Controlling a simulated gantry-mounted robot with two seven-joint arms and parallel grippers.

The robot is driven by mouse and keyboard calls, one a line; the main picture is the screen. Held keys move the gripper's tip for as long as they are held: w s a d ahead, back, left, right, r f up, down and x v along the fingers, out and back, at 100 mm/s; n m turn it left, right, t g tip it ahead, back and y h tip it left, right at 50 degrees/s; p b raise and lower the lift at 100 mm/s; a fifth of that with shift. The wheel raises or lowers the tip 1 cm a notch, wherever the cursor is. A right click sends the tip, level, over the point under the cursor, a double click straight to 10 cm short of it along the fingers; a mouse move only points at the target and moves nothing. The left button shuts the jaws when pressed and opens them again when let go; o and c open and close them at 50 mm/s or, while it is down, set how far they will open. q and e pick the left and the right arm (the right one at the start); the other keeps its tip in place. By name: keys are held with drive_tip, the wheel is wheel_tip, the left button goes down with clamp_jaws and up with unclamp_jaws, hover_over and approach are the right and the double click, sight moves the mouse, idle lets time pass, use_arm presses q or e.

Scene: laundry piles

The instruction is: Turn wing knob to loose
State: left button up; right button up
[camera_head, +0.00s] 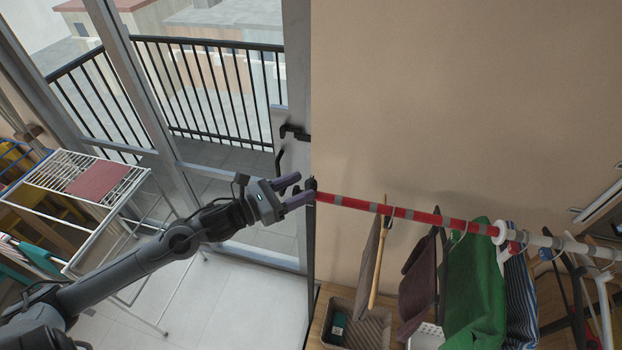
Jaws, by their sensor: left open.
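My left gripper (305,188) is open, with its two purple-grey fingers pointing right. A small dark piece, which looks like the wing knob (311,183), sits at the left end of a red-and-grey striped rail (410,214). The fingertips are right at this piece, one above and one below it in the picture. I cannot tell whether they touch it or how the knob is turned. A dark upright post (311,240) runs down below the knob. My right gripper is out of view.
Clothes hang from the rail, including a green garment (474,290) and a dark maroon one (418,285). A basket (370,330) stands below. A white drying rack (95,190) is at the left. A glass door with a handle (294,132) is behind the gripper.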

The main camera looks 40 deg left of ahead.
sight(306, 185)
use_arm(q)
drive_tip(key=shift+p+x, duration=0.5)
drive_tip(key=shift+x, duration=1.5)
drive_tip(key=c, duration=0.9)
